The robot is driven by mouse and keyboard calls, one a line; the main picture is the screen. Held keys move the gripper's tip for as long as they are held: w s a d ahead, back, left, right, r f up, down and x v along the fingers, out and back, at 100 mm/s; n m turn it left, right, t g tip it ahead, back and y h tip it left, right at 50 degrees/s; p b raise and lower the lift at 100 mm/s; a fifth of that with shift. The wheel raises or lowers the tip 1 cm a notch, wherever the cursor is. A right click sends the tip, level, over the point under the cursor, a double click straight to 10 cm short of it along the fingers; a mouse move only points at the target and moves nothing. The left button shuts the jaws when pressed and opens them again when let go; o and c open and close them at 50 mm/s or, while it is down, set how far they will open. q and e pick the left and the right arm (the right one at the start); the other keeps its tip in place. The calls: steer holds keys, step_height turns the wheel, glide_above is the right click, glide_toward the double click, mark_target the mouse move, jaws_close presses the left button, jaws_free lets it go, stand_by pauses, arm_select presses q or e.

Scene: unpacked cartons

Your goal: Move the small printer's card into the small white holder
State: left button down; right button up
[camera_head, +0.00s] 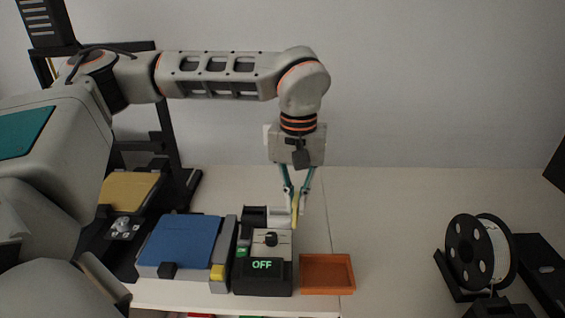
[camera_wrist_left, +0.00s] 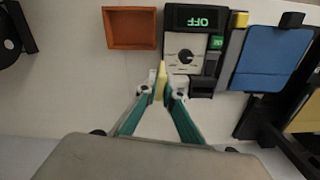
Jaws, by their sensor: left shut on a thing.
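A thin yellow card (camera_head: 295,209) stands upright between the fingertips of my left gripper (camera_head: 297,205). The gripper is shut on it, pointing down just behind the grey box with the OFF display. In the left wrist view the yellow card (camera_wrist_left: 160,82) shows between the two pale fingertips (camera_wrist_left: 162,92). A small white piece (camera_head: 279,215) lies just left of the card, behind the box; it may be the white holder. The fingers partly hide this spot, and I cannot tell whether card and white piece touch. My right gripper is not in view.
The grey box with knob and OFF display (camera_head: 268,251) stands in front of the gripper. An orange tray (camera_head: 327,287) lies to its right, and a printer with a blue bed (camera_head: 183,240) to its left. A spool (camera_head: 480,252) stands far right. The table between tray and spool is clear.

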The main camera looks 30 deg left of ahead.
arm_select(q)
steer(key=w+a+r+n+p, duration=0.1)
steer(key=a+r+n+p, duration=0.15)
steer(key=n, duration=0.75)
steer(key=w+a+r+n+p, duration=0.15)
steer(key=a+n, duration=0.25)
steer(key=n, duration=0.6)
steer(key=shift+w+d+f, duration=0.1)
steer(key=shift+d+f, duration=0.05)
steer(key=shift+f, duration=1.15)
steer(key=shift+d+f, duration=0.1)
steer(key=shift+f, duration=1.15)
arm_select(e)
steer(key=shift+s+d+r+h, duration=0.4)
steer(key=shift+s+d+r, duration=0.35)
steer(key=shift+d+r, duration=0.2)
arm_select(q)
steer(key=shift+f, duration=0.15)
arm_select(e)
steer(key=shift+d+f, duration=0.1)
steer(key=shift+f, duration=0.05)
arm_select(q)
steer(key=shift+f, duration=0.35)
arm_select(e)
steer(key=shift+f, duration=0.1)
arm_select(q)
steer(key=shift+f+b, duration=0.3)
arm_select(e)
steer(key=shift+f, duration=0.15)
